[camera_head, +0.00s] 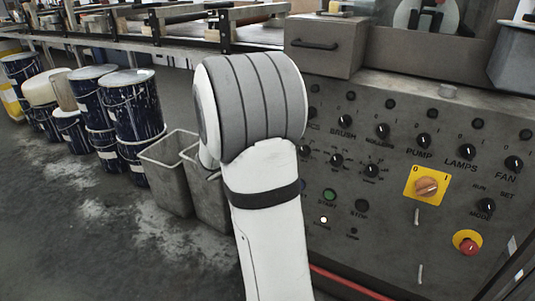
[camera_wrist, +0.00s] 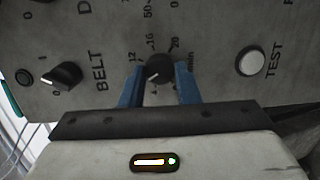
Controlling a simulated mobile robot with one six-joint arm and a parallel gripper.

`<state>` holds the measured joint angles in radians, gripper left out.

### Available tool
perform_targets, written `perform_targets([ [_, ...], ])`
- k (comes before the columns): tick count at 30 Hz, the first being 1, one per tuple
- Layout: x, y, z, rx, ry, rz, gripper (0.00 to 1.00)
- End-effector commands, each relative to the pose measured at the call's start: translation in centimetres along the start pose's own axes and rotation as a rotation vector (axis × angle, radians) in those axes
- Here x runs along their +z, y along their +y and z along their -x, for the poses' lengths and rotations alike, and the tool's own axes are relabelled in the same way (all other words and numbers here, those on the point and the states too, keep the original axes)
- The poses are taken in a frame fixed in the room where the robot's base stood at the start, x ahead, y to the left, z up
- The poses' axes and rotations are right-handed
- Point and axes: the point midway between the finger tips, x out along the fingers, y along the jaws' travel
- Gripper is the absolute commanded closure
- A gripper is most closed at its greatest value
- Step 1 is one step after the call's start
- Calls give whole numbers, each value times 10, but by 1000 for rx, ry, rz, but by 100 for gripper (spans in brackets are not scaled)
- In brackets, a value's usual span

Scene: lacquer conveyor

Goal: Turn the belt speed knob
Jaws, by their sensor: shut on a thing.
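The belt speed knob (camera_wrist: 158,68) is a small dark round dial with a light pointer line, in the middle of the wrist view. Printed numbers, among them 12, 16 and 20, ring it on the grey panel. My gripper (camera_wrist: 158,78) has its two blue fingers on either side of the knob and is shut on it. In the head view my own white and grey arm hides the gripper and this knob.
A black BELT switch (camera_wrist: 67,76) and a white TEST button (camera_wrist: 250,61) flank the knob. In the head view the panel (camera_head: 390,245) carries an orange rotary switch (camera_head: 427,186) and a red button (camera_head: 468,242). Grey bins (camera_head: 168,170) and paint drums (camera_head: 132,105) stand left.

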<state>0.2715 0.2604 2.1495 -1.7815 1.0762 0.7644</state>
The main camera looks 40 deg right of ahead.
Motion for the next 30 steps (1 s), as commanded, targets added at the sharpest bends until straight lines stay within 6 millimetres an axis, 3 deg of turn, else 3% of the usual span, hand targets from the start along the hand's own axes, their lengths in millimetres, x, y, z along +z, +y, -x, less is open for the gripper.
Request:
perform_targets([
  [18, 3, 0, -2, -8, -6, -41, 94],
  [19, 3, 0, -2, -8, -6, -41, 69],
  [26, 1, 0, -1, -8, -2, -40, 51],
  [30, 1, 0, 0, -8, 0, -40, 49],
])
